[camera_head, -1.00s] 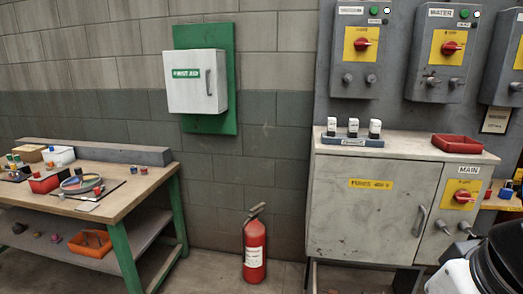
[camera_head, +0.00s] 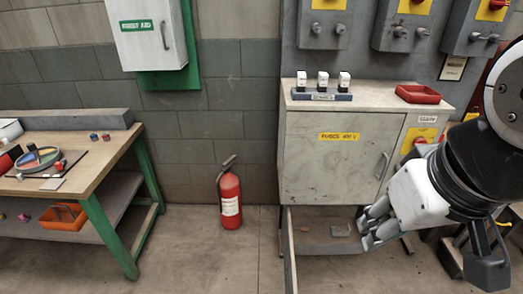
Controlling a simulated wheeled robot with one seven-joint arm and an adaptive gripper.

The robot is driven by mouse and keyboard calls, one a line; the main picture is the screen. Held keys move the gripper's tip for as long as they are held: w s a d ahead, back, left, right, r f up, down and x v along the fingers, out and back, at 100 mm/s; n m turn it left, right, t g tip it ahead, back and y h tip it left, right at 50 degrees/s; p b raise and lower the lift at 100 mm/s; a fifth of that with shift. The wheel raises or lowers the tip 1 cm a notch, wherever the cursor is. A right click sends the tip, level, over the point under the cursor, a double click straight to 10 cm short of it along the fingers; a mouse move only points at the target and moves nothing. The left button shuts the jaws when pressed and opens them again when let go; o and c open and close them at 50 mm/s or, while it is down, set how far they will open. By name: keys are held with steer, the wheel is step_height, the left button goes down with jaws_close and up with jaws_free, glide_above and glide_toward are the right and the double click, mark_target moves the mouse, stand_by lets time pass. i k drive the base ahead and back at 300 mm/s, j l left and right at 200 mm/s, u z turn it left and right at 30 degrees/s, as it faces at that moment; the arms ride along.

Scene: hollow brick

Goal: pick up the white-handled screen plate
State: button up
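I cannot make out a white-handled screen plate for certain in the head view. My gripper (camera_head: 370,229), with a white body and grey fingers, hangs at the right, in front of the lower right part of the grey cabinet (camera_head: 330,170). It points down and to the left. I see nothing held in it, but the fingers overlap in this view and their spread is unclear. Three white-topped fuse-like blocks (camera_head: 323,80) stand in a grey holder (camera_head: 318,96) on the cabinet top. Small dark pieces (camera_head: 340,229) lie low beneath the cabinet, left of my gripper.
A red tray (camera_head: 418,94) sits on the cabinet top. A fire extinguisher (camera_head: 229,196) stands on the floor by the wall. A wooden workbench (camera_head: 105,160) at the left bears a round multicoloured dish (camera_head: 40,160); an orange bin (camera_head: 62,217) is below. Floor between is clear.

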mark_target(336, 231)
steer(key=i+j+z, duration=0.2)
steer(key=j, duration=0.3)
steer(key=i+z, duration=0.1)
steer(key=z, duration=0.25)
steer(key=k+z, duration=0.1)
steer(key=z, duration=0.15)
steer(key=k+l+u, duration=0.1)
steer(key=k+l, duration=0.25)
